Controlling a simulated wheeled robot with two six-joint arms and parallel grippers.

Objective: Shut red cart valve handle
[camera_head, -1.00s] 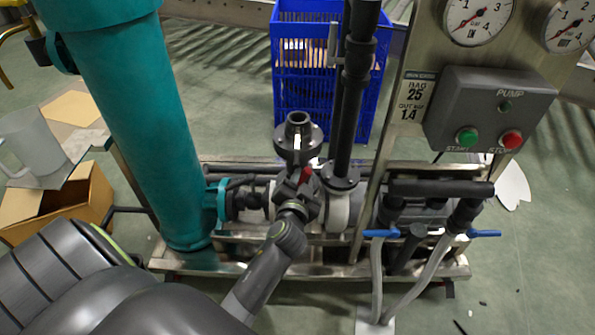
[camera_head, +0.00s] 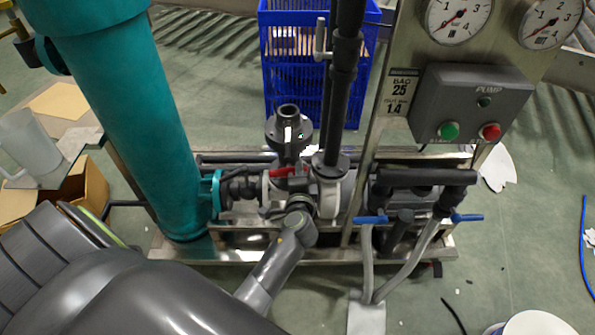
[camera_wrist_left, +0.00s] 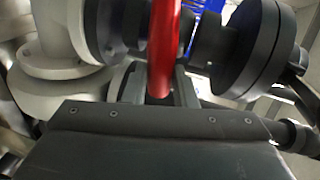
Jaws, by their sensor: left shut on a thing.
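The red valve handle (camera_head: 289,172) sits on the grey pipework of the cart, in the middle of the head view, and lies roughly crosswise along the pipe. In the left wrist view the red handle (camera_wrist_left: 164,40) runs down as a bar between my fingers. My left gripper (camera_head: 291,184) reaches it from the front, and its fingers (camera_wrist_left: 158,88) are shut on the handle. The wrist and forearm hide part of the valve body in the head view. My right gripper is in neither view.
A teal column (camera_head: 140,130) stands left of the valve. A black vertical pipe (camera_head: 343,90) and a steel panel with the pump box (camera_head: 470,100) stand to the right. Blue-handled valves (camera_head: 370,220) are lower right. A blue crate (camera_head: 275,60) is behind.

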